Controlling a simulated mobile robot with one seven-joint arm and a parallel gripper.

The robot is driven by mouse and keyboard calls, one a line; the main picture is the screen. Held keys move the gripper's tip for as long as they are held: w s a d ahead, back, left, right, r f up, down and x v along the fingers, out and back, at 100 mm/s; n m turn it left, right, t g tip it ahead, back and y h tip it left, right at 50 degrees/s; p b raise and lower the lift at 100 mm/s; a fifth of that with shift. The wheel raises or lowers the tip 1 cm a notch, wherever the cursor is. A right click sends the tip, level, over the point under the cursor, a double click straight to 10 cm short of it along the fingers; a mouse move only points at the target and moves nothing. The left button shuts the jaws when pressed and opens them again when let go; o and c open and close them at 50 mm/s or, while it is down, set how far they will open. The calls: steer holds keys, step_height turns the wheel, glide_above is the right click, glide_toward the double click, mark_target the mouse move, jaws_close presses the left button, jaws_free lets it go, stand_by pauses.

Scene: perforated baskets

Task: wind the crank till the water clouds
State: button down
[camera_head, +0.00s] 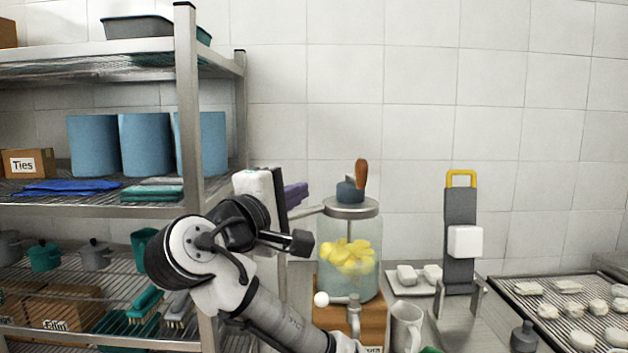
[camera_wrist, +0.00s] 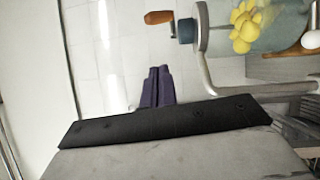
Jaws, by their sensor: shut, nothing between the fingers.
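A glass drink jar (camera_head: 345,262) holds yellow lemon pieces (camera_head: 348,254) in pale, see-through water. It stands on a wooden box (camera_head: 373,318) and has a metal lid (camera_head: 351,208). The crank on the lid has a dark blue-grey hub (camera_head: 350,191) and an upright orange-brown handle (camera_head: 361,172). The handle (camera_wrist: 158,17) and hub (camera_wrist: 185,30) also show in the wrist view, turned sideways. My gripper (camera_head: 296,194) is left of the crank at about hub height, apart from it. Its purple fingers (camera_wrist: 158,86) are shut together and empty.
A metal shelf rack (camera_head: 188,110) with blue rolls (camera_head: 145,145) stands at the left, close to my arm. Right of the jar are a white mug (camera_head: 405,326), a dark upright stand (camera_head: 459,235) and a rack of pale pieces (camera_head: 570,310). Space above the handle is clear.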

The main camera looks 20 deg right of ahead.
steer(key=s+d+p+x, duration=0.2)
steer(key=p+x, duration=0.3)
steer(key=x, duration=0.7)
steer(key=shift+w+r, duration=0.15)
steer(key=shift+r, duration=0.05)
steer(key=shift+d, duration=0.1)
